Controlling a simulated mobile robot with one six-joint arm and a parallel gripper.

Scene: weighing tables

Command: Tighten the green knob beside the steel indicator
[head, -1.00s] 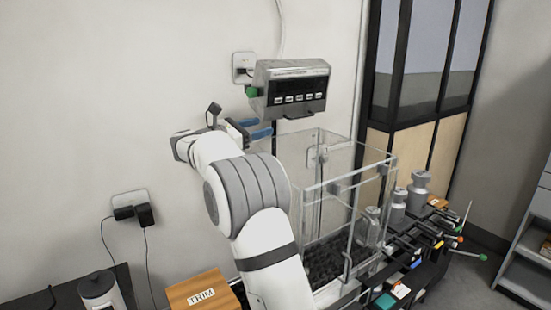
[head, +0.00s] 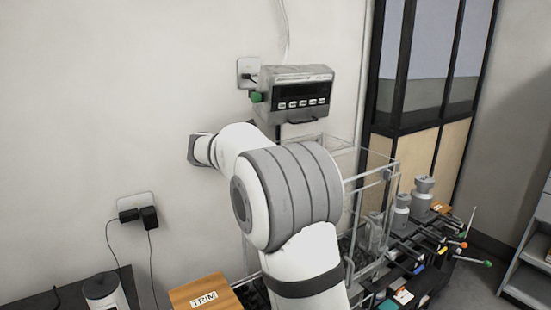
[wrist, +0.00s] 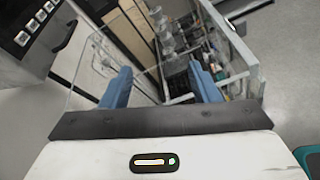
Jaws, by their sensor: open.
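The steel indicator (head: 297,92) is a grey box with a dark display and a row of white buttons, mounted high near the wall. The green knob (head: 256,97) sticks out from its left side in the head view. Part of the indicator (wrist: 30,30) also shows at the upper left of the wrist view, where the knob is not visible. My gripper (wrist: 161,85) has its two blue fingers wide apart with nothing held between them. It points towards the clear glass enclosure (wrist: 235,45). In the head view my arm hides the gripper.
The clear enclosure (head: 368,186) stands below the indicator. A wooden TRIM box (head: 203,298) and a white canister (head: 103,291) are at the lower left. Plugs (head: 140,216) with cables are on the wall.

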